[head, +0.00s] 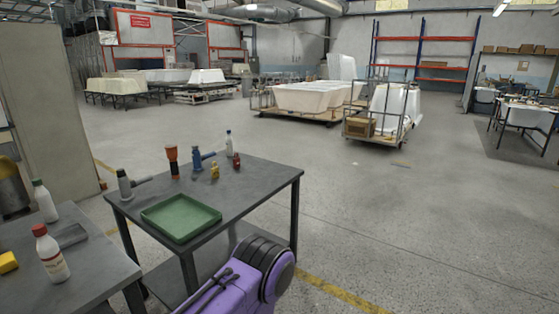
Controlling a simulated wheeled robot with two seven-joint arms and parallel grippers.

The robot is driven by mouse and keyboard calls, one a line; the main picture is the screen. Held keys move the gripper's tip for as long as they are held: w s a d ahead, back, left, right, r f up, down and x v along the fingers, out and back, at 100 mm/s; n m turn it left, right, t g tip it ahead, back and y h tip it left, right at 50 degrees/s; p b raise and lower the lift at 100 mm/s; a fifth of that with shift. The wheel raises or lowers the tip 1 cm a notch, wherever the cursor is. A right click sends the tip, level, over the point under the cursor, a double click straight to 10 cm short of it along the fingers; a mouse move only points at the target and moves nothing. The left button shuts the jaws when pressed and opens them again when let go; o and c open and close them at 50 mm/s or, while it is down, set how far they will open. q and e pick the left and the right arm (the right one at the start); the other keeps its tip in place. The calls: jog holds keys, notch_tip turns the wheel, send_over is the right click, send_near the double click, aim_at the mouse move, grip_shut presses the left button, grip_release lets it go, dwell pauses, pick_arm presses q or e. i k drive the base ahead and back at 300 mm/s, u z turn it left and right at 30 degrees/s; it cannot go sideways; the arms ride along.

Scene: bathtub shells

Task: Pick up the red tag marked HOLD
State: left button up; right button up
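I cannot make out a red tag marked HOLD in the head view. A small red object (237,160) stands near the back right of the grey metal table (255,184); it is too small to tell what it is or to read any marking. Neither of my grippers is in view.
The table also holds a green tray (181,217), an orange-and-black tool (172,161), a blue tool (199,158), a yellow item (214,171) and a white bottle (228,144). A second table (85,285) with bottles stands front left. Open floor (400,220) lies right.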

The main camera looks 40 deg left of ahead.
aim_at(236, 161)
jog(key=z, duration=0.3)
jog(key=i, duration=1.15)
jog(key=u, duration=0.4)
jog(key=i, duration=0.75)
jog(key=u, duration=0.65)
